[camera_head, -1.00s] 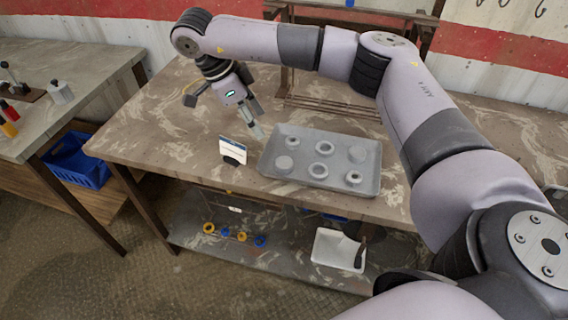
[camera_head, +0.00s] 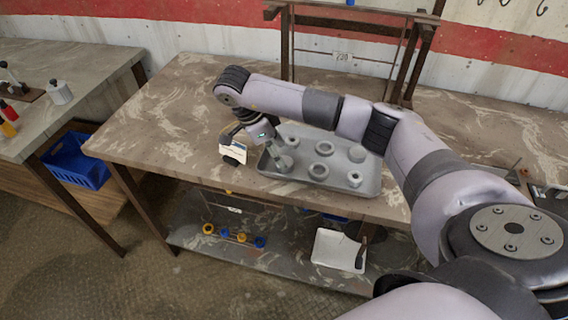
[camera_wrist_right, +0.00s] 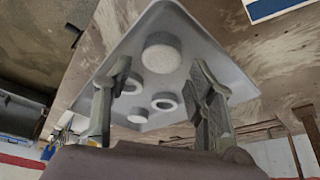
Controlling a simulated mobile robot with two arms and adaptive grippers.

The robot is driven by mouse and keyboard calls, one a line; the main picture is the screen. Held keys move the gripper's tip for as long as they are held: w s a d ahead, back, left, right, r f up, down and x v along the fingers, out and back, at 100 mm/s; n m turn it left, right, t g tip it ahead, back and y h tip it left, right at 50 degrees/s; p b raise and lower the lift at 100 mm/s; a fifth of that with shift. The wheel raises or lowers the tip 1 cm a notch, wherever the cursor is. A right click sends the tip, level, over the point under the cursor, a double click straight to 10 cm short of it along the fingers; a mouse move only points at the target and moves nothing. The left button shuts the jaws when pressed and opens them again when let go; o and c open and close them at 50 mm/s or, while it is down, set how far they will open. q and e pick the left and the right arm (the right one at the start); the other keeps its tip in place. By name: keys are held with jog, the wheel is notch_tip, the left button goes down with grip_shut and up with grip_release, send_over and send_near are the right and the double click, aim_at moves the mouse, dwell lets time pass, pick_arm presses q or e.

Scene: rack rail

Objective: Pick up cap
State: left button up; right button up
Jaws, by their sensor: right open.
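A grey tray (camera_head: 338,165) lies on the table and holds several grey round pieces, some solid and some ring-shaped. A solid round cap (camera_wrist_right: 161,54) shows in the right wrist view, sitting on the tray (camera_wrist_right: 207,48). My right gripper (camera_head: 284,159) points down over the tray's left part and partly hides the cap there. In the right wrist view my right gripper (camera_wrist_right: 160,72) is open, with its fingers apart and the cap in line with the gap between them. I cannot tell whether the fingers touch it. My left gripper is not in view.
A small white card on a black stand (camera_head: 233,151) is just left of the tray, close to my right gripper. A metal rack frame (camera_head: 345,56) stands behind. A white bin (camera_head: 338,250) is on the lower shelf. The table's left part is clear.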

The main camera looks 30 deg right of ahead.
jog(key=shift+x, duration=1.85)
jog(key=shift+d+r, duration=0.1)
jog(key=shift+d, duration=0.05)
jog(key=shift+c, duration=0.3)
jog(key=c, duration=0.8)
jog(key=shift+o, duration=0.2)
